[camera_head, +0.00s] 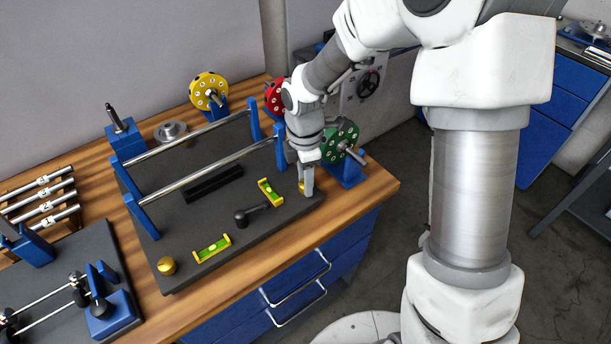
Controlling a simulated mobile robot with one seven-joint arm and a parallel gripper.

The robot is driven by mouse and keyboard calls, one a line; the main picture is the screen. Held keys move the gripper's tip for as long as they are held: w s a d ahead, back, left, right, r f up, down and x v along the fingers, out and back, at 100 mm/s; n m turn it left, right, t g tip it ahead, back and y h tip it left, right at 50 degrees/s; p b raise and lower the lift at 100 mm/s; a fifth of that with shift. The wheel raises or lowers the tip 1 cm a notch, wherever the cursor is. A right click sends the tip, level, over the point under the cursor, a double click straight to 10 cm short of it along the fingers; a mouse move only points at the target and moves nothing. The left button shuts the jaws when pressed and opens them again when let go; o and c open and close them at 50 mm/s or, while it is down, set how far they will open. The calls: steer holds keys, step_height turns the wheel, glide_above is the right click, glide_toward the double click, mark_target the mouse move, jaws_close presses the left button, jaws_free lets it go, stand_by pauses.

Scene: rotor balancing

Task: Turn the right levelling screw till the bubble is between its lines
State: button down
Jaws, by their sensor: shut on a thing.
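The right levelling screw (301,187) is a brass knob at the right front corner of the dark balancing base (185,270). My gripper (307,190) points down over it, shut on it, and hides most of it. A yellow-framed level (270,192) with a green vial lies just left of my gripper. A second yellow level (212,248) lies near the front edge. The bubbles are too small to place against their lines. The left brass levelling screw (166,265) stands at the left front corner.
Two steel rails (215,172) on blue posts span the base. A black handle (250,213) lies between the levels. Yellow (208,90), red (274,97) and green (341,140) rotors stand behind and beside my gripper, the green one close on its right.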

steer(key=shift+w+a+r, duration=0.1)
steer(key=shift+r, duration=0.1)
stand_by(0.3)
steer(key=c, duration=0.8)
jaws_free()
steer(key=o, duration=0.3)
steer(key=shift+f, duration=0.1)
step_height(320, 180, up, 18)
steer(key=p, duration=0.2)
steer(key=shift+s+f, duration=0.2)
steer(key=shift+f, duration=0.05)
